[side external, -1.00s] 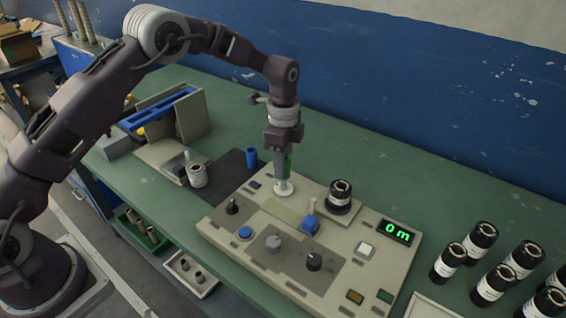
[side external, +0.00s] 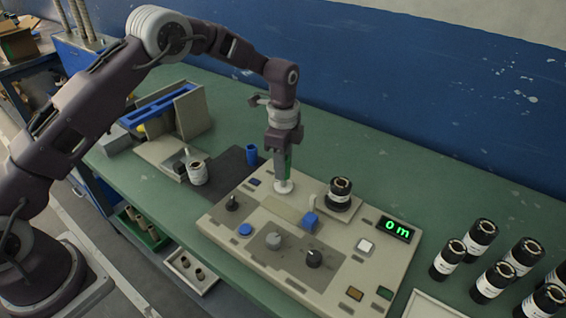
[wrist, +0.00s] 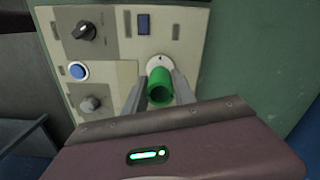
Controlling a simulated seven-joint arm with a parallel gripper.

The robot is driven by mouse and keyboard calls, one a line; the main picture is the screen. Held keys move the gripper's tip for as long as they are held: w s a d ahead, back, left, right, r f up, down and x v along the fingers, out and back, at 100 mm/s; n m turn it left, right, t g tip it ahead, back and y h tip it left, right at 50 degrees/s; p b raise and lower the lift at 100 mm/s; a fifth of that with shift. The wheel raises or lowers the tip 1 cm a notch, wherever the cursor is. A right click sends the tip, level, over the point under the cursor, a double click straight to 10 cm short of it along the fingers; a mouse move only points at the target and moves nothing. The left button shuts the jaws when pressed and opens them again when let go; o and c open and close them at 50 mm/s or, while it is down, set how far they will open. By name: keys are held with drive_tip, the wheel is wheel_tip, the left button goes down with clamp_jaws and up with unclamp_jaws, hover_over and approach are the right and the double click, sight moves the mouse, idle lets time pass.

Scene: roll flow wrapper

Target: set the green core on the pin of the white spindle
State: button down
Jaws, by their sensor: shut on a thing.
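The green core (wrist: 160,88) is between the two fingers of my gripper (wrist: 160,92) in the wrist view, its open end facing the camera. My gripper (side external: 284,172) is shut on it in the side view, where only a strip of the core (side external: 289,160) shows. The white spindle (side external: 284,187) is a round white base on the beige panel, directly under the core. Its disc also shows behind the core in the wrist view (wrist: 158,60).
The beige panel (side external: 228,216) carries knobs, buttons and a green "0 m" display (side external: 396,228). A black roll (side external: 340,193) stands right of the spindle. A blue cup (side external: 251,154) stands behind left. Several black rolls (side external: 481,237) stand at the right.

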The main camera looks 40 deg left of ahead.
drive_tip(key=shift+f, duration=0.35)
drive_tip(key=shift+f, duration=0.15)
drive_tip(key=shift+f, duration=0.95)
drive_tip(key=shift+f, duration=0.1)
drive_tip(key=shift+c, duration=2.3)
unclamp_jaws()
drive_tip(key=shift+r, duration=4.05)
